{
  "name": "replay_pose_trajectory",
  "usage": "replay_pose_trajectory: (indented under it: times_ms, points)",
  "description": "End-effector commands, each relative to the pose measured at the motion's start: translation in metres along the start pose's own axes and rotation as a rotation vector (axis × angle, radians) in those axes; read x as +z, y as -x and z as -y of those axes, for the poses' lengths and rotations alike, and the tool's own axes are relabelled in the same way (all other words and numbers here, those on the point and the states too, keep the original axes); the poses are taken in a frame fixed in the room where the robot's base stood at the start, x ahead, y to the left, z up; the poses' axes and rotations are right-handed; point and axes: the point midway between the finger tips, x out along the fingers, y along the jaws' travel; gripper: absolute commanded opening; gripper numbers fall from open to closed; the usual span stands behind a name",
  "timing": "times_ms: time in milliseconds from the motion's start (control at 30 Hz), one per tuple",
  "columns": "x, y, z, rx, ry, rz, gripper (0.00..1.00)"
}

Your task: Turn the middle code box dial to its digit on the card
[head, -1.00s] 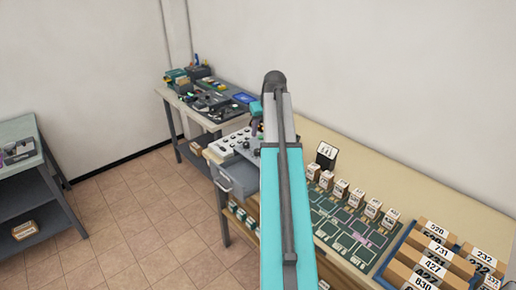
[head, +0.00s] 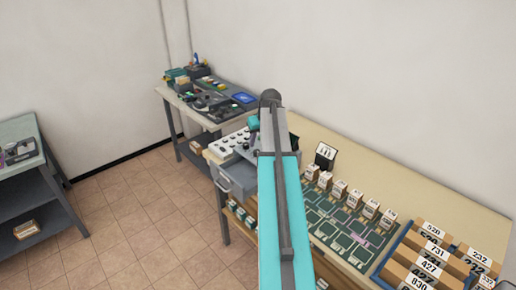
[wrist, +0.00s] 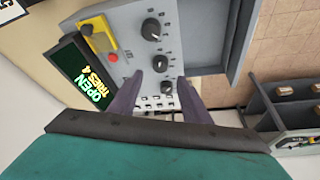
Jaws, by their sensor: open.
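The code box (wrist: 130,35) has a grey panel with three black dials in a row in the wrist view. The middle dial (wrist: 158,62) shows just beyond my fingertips. The third dial (wrist: 167,87) appears between the fingers. My gripper (wrist: 159,77) is open and empty, one finger on each side of the dial row. I cannot tell how far the tips are from the panel. In the head view my teal gripper (head: 253,122) is over the code box, which my arm mostly hides. A small stand with a white card (head: 325,152) is behind the arm; its digits are too small to read.
A display (wrist: 83,75) reads "OPEN TRIES 4". A yellow part (wrist: 98,37) and red button (wrist: 113,57) are beside the dials. A grey tray (head: 237,178) juts from the bench front. Small boxes (head: 340,188) and parcels (head: 435,250) stand at right.

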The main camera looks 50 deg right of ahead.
Motion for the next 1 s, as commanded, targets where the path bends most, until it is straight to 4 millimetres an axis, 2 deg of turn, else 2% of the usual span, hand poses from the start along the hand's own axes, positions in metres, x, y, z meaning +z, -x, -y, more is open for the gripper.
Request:
replay_pose_trajectory:
  times_ms: [600, 800, 1000]
  points:
    - [-0.001, -0.059, -0.001, 0.000, -0.001, 0.001, 0.43]
    - [0.000, -0.070, -0.001, 0.000, -0.001, 0.000, 0.43]
    - [0.000, -0.072, -0.001, 0.001, -0.001, 0.000, 0.43]
